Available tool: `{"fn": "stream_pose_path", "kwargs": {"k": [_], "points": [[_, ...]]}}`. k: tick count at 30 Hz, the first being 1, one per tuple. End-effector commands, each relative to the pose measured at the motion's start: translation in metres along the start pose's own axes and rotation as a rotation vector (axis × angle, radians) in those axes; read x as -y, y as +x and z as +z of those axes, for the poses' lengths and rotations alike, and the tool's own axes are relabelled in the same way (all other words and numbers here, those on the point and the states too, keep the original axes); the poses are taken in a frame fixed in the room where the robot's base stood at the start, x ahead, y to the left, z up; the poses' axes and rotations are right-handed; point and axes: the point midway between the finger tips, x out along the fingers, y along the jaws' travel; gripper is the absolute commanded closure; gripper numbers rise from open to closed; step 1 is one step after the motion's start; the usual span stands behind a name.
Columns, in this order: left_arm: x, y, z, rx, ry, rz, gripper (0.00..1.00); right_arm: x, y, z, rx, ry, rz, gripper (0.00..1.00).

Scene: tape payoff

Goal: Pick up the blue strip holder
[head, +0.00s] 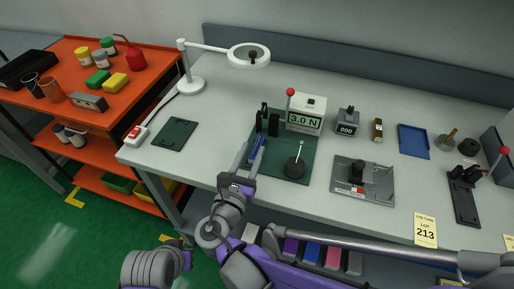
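The blue strip holder (258,152) is a small blue piece at the left side of the dark green mat (292,172) on the bench. My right gripper (253,146) reaches in from the front edge of the bench. Its two fingers are spread apart. The blue piece shows between them, close to the right-hand finger, which hides part of it. I cannot tell whether the finger touches it. My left gripper is not in view.
A black stand (267,122) and a white 3.0 N gauge (306,118) stand just behind. A grey fixture plate (346,190) lies further right.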

Motion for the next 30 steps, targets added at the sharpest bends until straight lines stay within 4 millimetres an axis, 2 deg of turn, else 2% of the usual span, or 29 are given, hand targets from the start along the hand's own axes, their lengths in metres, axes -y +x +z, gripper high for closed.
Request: {"fn": "stream_pose_path", "kwargs": {"k": [5, 9, 13, 22, 28, 29, 30], "points": [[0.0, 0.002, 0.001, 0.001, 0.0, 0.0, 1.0, -0.001, 0.015, -0.005, 0.0, -0.001, -0.002, 0.6], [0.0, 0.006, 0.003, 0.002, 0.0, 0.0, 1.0, -0.003, 0.036, -0.014, -0.001, -0.001, -0.003, 0.6], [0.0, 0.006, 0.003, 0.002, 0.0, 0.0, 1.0, -0.003, 0.051, -0.013, -0.001, 0.0, -0.002, 0.6], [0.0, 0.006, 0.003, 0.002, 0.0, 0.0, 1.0, -0.003, 0.056, -0.013, -0.001, 0.001, 0.0, 0.6], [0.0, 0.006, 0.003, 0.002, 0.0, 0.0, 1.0, -0.003, 0.056, -0.013, -0.001, 0.001, 0.0, 0.96], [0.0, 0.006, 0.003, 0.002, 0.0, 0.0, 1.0, -0.003, 0.056, -0.013, -0.001, 0.001, 0.0, 1.0], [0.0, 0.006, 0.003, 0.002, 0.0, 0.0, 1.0, -0.003, 0.055, -0.013, -0.001, 0.001, 0.0, 1.0]]}}
